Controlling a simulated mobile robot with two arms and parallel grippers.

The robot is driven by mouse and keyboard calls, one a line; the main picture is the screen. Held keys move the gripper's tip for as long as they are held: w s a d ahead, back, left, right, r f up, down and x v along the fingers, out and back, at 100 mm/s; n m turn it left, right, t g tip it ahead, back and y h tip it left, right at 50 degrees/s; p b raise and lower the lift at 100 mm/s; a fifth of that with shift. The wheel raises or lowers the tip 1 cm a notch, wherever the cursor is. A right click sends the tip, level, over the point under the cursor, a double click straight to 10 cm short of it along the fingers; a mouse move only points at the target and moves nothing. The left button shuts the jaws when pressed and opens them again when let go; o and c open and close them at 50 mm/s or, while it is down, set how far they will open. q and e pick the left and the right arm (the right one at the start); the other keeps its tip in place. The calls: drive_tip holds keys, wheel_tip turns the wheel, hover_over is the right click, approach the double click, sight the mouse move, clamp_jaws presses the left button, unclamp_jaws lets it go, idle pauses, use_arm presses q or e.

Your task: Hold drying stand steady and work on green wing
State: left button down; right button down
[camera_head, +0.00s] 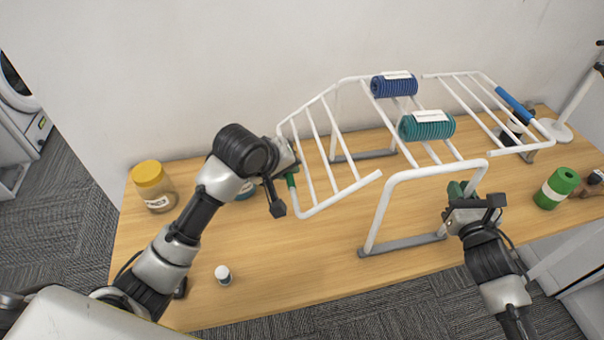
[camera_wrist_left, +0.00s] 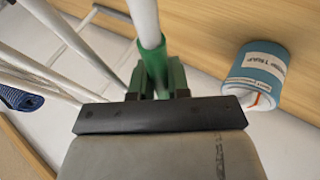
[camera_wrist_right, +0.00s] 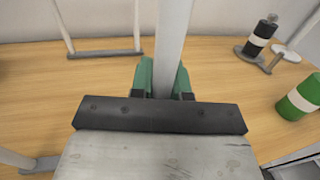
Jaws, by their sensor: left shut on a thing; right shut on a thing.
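The white drying stand (camera_head: 385,205) stands on the wooden table with its wings spread to both sides. The green wing (camera_head: 333,196) is the left one, with a green sleeve (camera_head: 291,181) on its outer bar. My left gripper (camera_head: 286,172) is shut on that bar at the green sleeve; the left wrist view shows the sleeve (camera_wrist_left: 154,68) between the fingers. The blue wing (camera_head: 515,103) is on the right, with a blue sleeve on its bar. My right gripper (camera_head: 466,194) is shut on the stand's white leg (camera_wrist_right: 173,50), at the stand's near right side.
A dark blue roll (camera_head: 394,86) and a teal roll (camera_head: 428,127) lie on the stand's top. A blue labelled can (camera_wrist_left: 258,75) is near my left gripper. The front middle is clear.

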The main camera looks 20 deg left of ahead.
use_arm(q)
wheel_tip(320, 180, up, 10)
drive_tip(key=s+a, duration=0.1)
drive_tip(key=a, duration=0.1)
drive_tip(key=shift+s+a, duration=0.15)
drive_tip(key=shift+a, duration=0.1)
idle(0.5)
drive_tip(key=c, duration=1.4)
unclamp_jaws()
drive_tip(key=v, duration=1.2)
drive_tip(key=shift+a+f, duration=0.1)
